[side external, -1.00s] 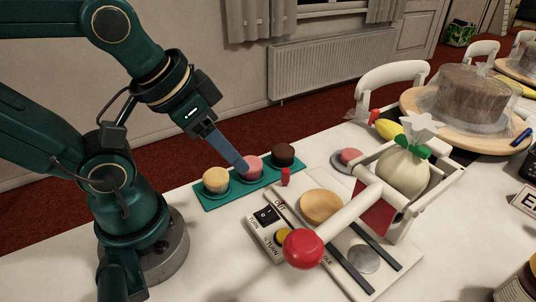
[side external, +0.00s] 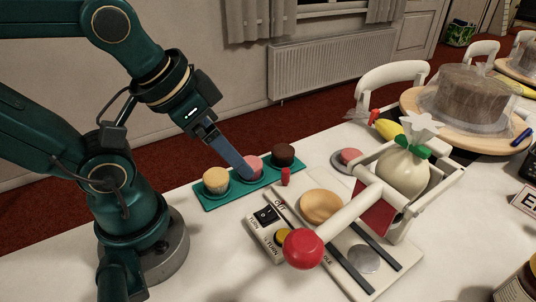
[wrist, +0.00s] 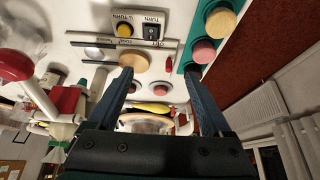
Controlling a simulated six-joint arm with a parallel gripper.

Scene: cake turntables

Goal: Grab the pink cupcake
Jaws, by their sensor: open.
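The pink cupcake (side external: 254,163) sits in the middle of a green tray (side external: 211,203), between a yellow cupcake (side external: 216,180) and a dark brown cupcake (side external: 283,153). My gripper (side external: 251,177) reaches down to it, and a blue finger covers its left side in the side view. In the wrist view my gripper (wrist: 160,74) is open with nothing between its fingers. There the pink cupcake (wrist: 204,51) shows just beyond the right fingertip, outside the gap. I cannot tell whether the finger touches it.
A white machine with a red knob (side external: 304,248), turn buttons and a tan round disc (side external: 320,206) stands right of the tray. A tied cream bag (side external: 404,172) rests on it. A covered cake (side external: 470,93) stands at the back right. White tabletop lies clear in front of the tray.

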